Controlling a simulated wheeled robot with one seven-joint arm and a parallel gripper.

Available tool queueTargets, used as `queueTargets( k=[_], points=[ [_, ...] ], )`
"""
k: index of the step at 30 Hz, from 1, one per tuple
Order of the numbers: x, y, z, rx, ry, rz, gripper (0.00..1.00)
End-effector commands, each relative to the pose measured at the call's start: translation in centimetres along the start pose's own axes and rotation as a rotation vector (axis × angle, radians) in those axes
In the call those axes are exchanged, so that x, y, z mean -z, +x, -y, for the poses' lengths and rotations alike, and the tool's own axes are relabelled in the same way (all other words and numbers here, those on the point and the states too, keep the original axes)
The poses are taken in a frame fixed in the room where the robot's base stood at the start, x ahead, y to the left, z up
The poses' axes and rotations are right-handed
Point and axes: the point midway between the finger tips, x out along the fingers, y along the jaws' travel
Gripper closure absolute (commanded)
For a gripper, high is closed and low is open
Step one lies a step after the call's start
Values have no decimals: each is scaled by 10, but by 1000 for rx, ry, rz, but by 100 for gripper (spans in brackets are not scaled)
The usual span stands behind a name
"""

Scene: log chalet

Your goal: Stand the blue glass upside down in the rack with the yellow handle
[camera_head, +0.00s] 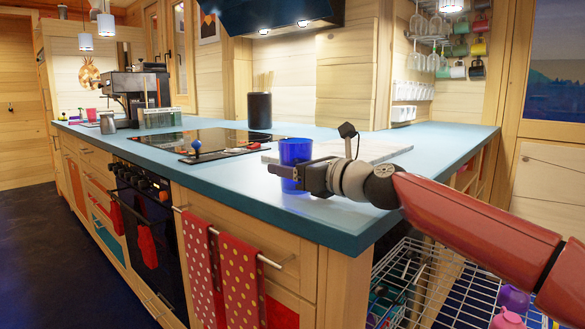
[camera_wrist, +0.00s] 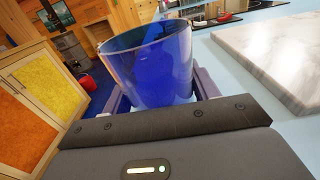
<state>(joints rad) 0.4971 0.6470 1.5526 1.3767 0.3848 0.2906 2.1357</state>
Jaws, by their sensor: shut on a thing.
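The blue glass (camera_head: 295,152) is clear dark-blue and stands mouth up, at or just above the blue counter near its front edge. My gripper (camera_head: 290,173) is shut around its lower part. In the wrist view the blue glass (camera_wrist: 150,75) sits between the two fingers, its open rim up and facing the camera. Wire racks (camera_head: 405,283) show low at the right, beyond the counter's end. I cannot make out a yellow handle on any of them, and my arm hides part of that area.
A marble board (camera_head: 372,150) lies on the counter behind the glass. A hob (camera_head: 225,140) with small items is to the left. Pink and purple cups (camera_head: 513,297) are at the lower right. Dotted red towels (camera_head: 240,275) hang from the front rail.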

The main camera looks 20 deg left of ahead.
Motion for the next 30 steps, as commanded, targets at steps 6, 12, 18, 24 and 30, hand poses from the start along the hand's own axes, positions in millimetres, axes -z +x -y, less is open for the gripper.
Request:
queueTargets(
  k=[6, 12, 18, 24, 30],
  points=[
    [1, 0, 0, 0, 0, -1, 19],
    [0, 0, 0, 0, 0, 0, 19],
    [-1, -8, 1, 2, 0, 0, 19],
    [1, -38, 3, 6, 0, -1, 19],
    [1, -73, 2, 5, 0, -2, 19]
  ],
)
